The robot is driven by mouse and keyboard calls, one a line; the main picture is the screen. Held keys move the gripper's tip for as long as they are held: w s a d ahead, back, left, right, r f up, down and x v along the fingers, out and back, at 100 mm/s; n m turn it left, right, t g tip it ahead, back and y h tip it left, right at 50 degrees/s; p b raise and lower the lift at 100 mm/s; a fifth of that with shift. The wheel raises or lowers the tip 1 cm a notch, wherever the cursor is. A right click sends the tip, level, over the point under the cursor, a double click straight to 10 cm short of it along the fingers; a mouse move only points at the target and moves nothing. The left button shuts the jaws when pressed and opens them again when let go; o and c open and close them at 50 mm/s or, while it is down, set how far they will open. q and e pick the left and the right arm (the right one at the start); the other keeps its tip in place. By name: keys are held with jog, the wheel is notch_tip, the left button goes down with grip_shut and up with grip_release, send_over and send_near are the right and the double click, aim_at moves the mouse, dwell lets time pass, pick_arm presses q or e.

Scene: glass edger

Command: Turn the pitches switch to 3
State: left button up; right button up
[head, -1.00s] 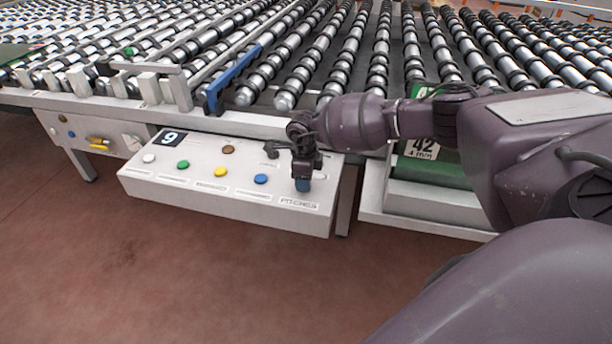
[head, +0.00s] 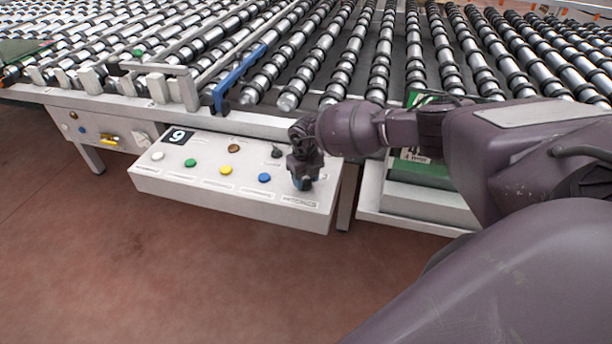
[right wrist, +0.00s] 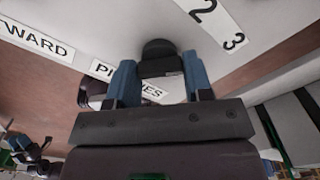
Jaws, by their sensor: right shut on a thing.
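The pitches switch is a dark round knob (right wrist: 158,50) on the white control panel (head: 215,205). In the right wrist view it sits between the two blue fingertips of my right gripper (right wrist: 158,85), which is shut on it. A label reading "PITCHES", partly hidden, and a strip with the numbers 2 and 3 (right wrist: 220,22) lie near the knob. In the head view my right gripper (head: 302,182) comes down on the panel's right end and hides the knob, above the "PITCHES" label (head: 300,201). Where the knob points cannot be told. My left gripper is not in view.
The panel also carries white, green (head: 190,162), yellow (head: 225,170), blue (head: 264,177) and brown buttons, a small black knob (head: 276,152) and a "9" sign (head: 177,136). A roller conveyor (head: 340,70) lies behind. A green-fronted unit (head: 425,170) stands right. Floor in front is clear.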

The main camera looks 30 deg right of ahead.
aim_at(305, 180)
jog(key=shift+m, duration=0.5)
jog(key=o, duration=0.9)
notch_tip(305, 180, up, 11)
jog(key=shift+f+p, duration=0.1)
jog(key=shift+p, duration=0.3)
dwell(0.4)
